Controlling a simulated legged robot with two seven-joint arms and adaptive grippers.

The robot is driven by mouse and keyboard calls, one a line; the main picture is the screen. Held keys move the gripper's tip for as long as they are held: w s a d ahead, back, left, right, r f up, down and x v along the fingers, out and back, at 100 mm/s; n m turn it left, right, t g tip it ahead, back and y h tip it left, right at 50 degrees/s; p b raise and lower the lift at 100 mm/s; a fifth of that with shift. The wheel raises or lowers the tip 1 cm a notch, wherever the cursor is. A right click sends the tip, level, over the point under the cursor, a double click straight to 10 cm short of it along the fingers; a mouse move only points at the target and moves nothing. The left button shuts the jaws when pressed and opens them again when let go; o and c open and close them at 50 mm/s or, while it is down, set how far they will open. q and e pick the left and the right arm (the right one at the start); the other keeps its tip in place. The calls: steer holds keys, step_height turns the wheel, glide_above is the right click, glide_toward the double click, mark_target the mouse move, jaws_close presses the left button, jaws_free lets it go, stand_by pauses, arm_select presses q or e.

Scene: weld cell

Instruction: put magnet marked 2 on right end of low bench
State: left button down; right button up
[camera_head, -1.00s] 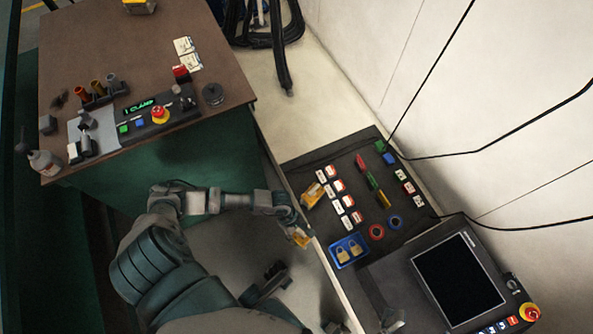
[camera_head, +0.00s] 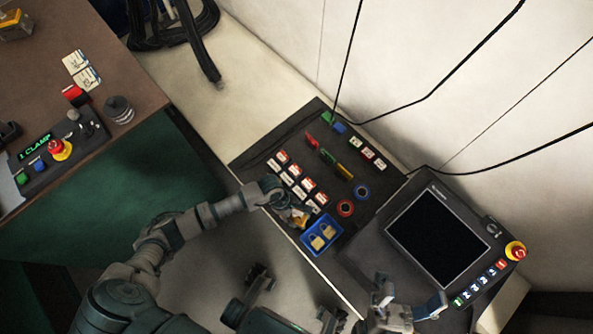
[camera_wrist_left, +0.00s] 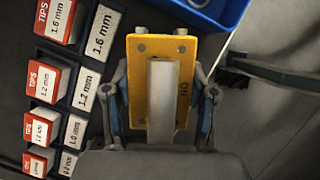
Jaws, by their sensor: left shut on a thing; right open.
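My left gripper (camera_head: 297,214) is shut on a yellow magnet (camera_head: 300,219), over the front edge of the dark low bench (camera_head: 298,132). In the left wrist view the magnet (camera_wrist_left: 140,48) is a yellow plate with a grey bar, held between the fingers (camera_wrist_left: 163,100). It bears sideways lettering like "ON"; no number can be read. The wrist hides the bench spot where another yellow piece showed earlier. My right gripper (camera_head: 412,298) is open and empty at the bottom, in front of the screen console.
Tip boxes (camera_head: 296,170) stand in rows close to the left gripper. A blue bin with padlocks (camera_head: 321,235) lies just right of it, beside red and blue rings (camera_head: 346,208). A screen (camera_head: 437,237) stands right. A brown-topped table (camera_head: 135,85) is at left.

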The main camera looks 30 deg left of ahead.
arm_select(q)
steer(key=shift+w+d, duration=0.1)
steer(key=c, duration=0.7)
jaws_free()
steer(key=o, duration=0.4)
steer(key=shift+c, duration=0.2)
